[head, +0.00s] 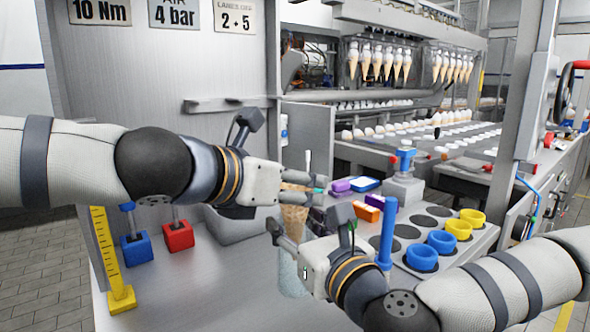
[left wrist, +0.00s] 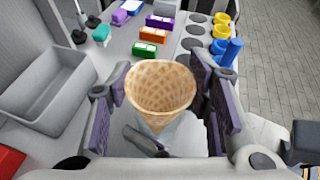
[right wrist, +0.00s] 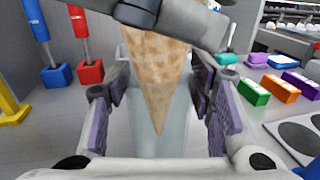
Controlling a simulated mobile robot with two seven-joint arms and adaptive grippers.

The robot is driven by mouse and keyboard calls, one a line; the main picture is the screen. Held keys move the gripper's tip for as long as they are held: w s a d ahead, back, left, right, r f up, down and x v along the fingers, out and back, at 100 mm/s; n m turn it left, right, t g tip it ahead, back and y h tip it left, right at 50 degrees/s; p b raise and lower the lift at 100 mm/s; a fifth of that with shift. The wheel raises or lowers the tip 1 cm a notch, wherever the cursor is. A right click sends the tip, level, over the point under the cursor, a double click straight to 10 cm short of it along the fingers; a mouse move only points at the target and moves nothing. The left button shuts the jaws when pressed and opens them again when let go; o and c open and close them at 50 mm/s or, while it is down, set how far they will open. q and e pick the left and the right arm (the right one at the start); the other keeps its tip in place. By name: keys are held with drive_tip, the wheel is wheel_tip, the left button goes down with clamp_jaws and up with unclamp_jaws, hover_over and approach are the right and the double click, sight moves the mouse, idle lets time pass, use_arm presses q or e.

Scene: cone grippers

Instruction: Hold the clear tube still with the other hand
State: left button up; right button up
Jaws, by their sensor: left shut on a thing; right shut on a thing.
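A tan waffle cone (head: 293,214) stands upright, point down, between my two grippers. Its open top shows in the left wrist view (left wrist: 160,86) and its point in the right wrist view (right wrist: 160,85). My left gripper (head: 312,188) is shut on the cone from the left and above. The clear tube (head: 289,275) is upright below the cone, and it shows pale in the right wrist view (right wrist: 150,143). My right gripper (head: 284,240) is shut on the tube, lower down. The cone's point appears to be inside the tube; the see-through wall makes its depth hard to tell.
Red (head: 178,236) and blue (head: 137,249) blocks with posts and a yellow ruler stand (head: 121,298) are on the left. A grey bin (left wrist: 45,80) lies behind. Blue (head: 421,257) and yellow (head: 458,229) cups sit in a holed plate on the right. Small coloured boxes lie behind it.

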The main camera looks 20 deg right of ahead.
use_arm(q)
drive_tip(key=shift+f, duration=0.25)
drive_tip(key=o, duration=0.8)
drive_tip(key=shift+o, duration=0.2)
drive_tip(key=v, duration=1.2)
use_arm(e)
drive_tip(key=o, duration=1.5)
